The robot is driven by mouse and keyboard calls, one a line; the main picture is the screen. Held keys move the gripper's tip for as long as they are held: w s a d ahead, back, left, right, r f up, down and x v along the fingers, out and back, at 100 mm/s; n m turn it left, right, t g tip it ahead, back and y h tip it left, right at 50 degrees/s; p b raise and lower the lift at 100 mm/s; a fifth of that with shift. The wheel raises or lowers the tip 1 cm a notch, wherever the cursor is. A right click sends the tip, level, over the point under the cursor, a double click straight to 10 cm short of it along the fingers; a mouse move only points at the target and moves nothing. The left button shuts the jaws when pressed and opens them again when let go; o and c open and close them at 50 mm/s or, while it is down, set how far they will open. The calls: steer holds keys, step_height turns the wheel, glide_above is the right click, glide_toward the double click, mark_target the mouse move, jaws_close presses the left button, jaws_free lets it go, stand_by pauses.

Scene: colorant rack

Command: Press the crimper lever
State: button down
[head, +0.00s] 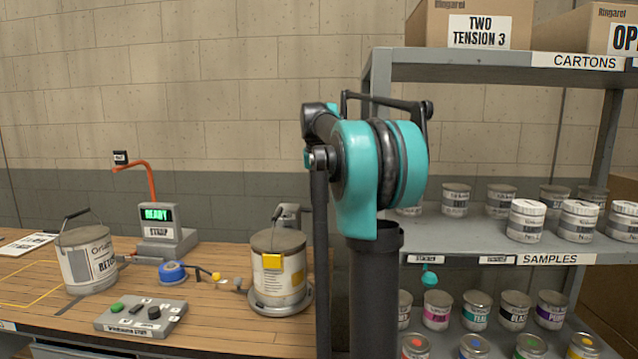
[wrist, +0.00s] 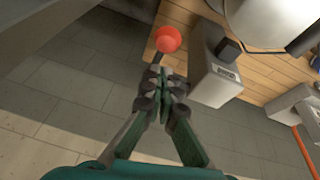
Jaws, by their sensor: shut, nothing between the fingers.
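In the wrist view, a red ball knob (wrist: 167,39) sits on a short dark stalk and looks like the end of the crimper lever. A grey housing (wrist: 214,80) with a black knob (wrist: 228,48) stands right beside it on the wooden bench. My gripper (wrist: 164,82) is shut and empty, its fingertips just below the red knob in the picture. The lower end of the stalk meets or passes behind the fingertips; I cannot tell whether they touch. In the head view my arm hides the gripper, and the red knob does not show.
The wooden bench (head: 215,270) carries two paint cans (head: 85,262) (head: 279,281), a button box (head: 141,316), a blue tape roll (head: 172,273) and a display unit (head: 163,238). A shelf rack (head: 465,232) with sample cans stands at right.

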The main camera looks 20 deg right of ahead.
mark_target(323, 208)
steer(key=shift+s+a+f, duration=0.1)
steer(key=shift+s+f, duration=0.15)
steer(key=shift+s, duration=0.25)
steer(key=shift+s+a+f+t, duration=0.1)
steer(key=shift+s+f+t, duration=0.2)
steer(key=shift+t, duration=0.1)
steer(key=shift+f, duration=0.1)
steer(key=shift+s+a+f+t+h, duration=0.25)
steer(key=shift+s+f+t+h, duration=0.3)
steer(key=shift+f+t, duration=0.25)
steer(key=shift+s+a+f+t+h, duration=0.1)
steer(key=shift+s+f+t+h, duration=0.15)
steer(key=shift+f+t, duration=0.35)
steer(key=shift+s+a+f+t+h, duration=0.15)
steer(key=shift+s+f+t, duration=0.2)
steer(key=shift+f, duration=0.55)
steer(key=shift+s+a+f+t+h, duration=0.15)
steer(key=shift+s+f+t, duration=0.25)
steer(key=shift+f, duration=0.45)
steer(key=shift+w, duration=0.1)
